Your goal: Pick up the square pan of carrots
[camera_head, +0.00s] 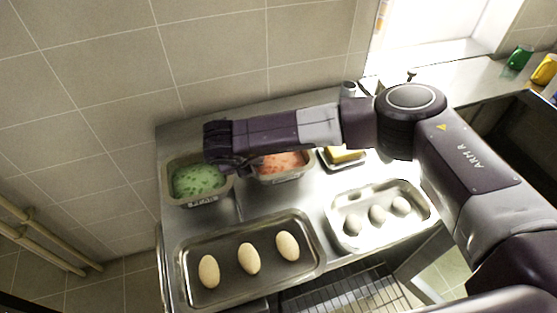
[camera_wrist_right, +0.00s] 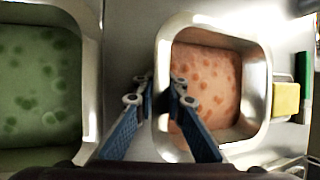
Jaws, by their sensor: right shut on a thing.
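The square pan of carrots (camera_head: 290,178) is a metal pan with orange contents, at the back of the steel counter in the head view. My right arm partly covers it there. In the right wrist view the carrot pan (camera_wrist_right: 262,95) is right of centre. My right gripper (camera_head: 246,166) is at its left side. In the wrist view the right gripper (camera_wrist_right: 160,88) has one finger outside the pan's left wall and one inside, shut on that wall. My left gripper is not in view.
A pan of green food (camera_head: 205,201) stands close on the left. A yellow block on a small tray (camera_head: 343,165) is to the right. In front are a tray with three oval pale pieces (camera_head: 225,285) and a tray with three round pale pieces (camera_head: 345,240). A tiled wall rises behind.

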